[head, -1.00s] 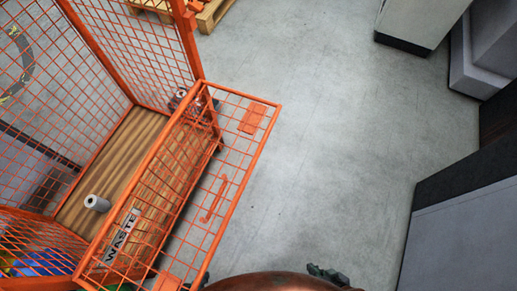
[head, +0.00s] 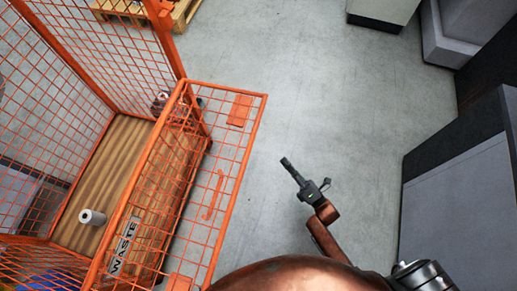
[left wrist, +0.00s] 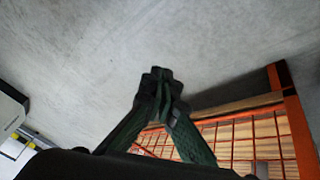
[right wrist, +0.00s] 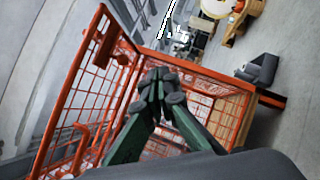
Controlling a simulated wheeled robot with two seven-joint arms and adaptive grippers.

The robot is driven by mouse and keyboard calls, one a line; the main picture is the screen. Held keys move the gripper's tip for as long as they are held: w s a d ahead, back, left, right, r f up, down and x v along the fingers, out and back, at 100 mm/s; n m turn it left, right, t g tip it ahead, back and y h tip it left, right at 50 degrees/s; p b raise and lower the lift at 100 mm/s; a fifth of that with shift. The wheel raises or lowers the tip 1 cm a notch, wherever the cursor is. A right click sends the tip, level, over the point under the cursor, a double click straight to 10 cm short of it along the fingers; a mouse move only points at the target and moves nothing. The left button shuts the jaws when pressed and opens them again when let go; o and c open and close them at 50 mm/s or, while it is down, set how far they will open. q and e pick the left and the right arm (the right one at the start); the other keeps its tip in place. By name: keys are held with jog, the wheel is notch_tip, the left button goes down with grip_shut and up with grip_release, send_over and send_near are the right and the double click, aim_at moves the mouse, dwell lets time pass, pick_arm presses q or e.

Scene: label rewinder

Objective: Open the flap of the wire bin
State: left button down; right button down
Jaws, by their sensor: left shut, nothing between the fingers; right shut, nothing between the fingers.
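The orange wire bin (head: 95,52) stands at the left of the head view, with a "WASTE" label (head: 123,246) on its front. Its mesh flap (head: 262,130) is folded outward from the top of the front wall, over the floor to the right. The flap carries an orange plate and a handle (head: 213,195). In the right wrist view the flap (right wrist: 103,42) is at the left. My right gripper (head: 286,163) is shut and empty, right of the flap and apart from it. It also shows shut in its wrist view (right wrist: 160,82). My left gripper (left wrist: 161,75) is shut and empty, with orange mesh beyond it.
A roll (head: 92,217) lies on the bin's wooden floor (head: 110,165). Grey cabinets (head: 455,190) stand at the right. A pallet (head: 185,12) is at the back. The grey floor (head: 310,90) between bin and cabinets is clear.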

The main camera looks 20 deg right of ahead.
jog(key=s+a+r+n+g+y, duration=0.15)
jog(key=a+r+n+y, duration=0.35)
jog(key=n+y, duration=0.8)
jog(key=n+g, duration=0.3)
jog(key=n, duration=0.2)
send_near(249, 145)
jog(key=w+a+r, duration=0.1)
jog(key=w+a, duration=0.2)
jog(key=a, duration=0.1)
pick_arm(q)
jog(key=shift+s+a+r+g+p, duration=0.2)
jog(key=shift+s, duration=0.2)
jog(key=shift+s+a+r+g+p, duration=0.15)
jog(key=shift+s+a+r+g, duration=0.05)
jog(key=shift+s, duration=0.15)
pick_arm(e)
jog(key=shift+w+d+r+y, duration=0.15)
jog(key=shift+r+y, duration=0.15)
jog(key=shift+r, duration=0.55)
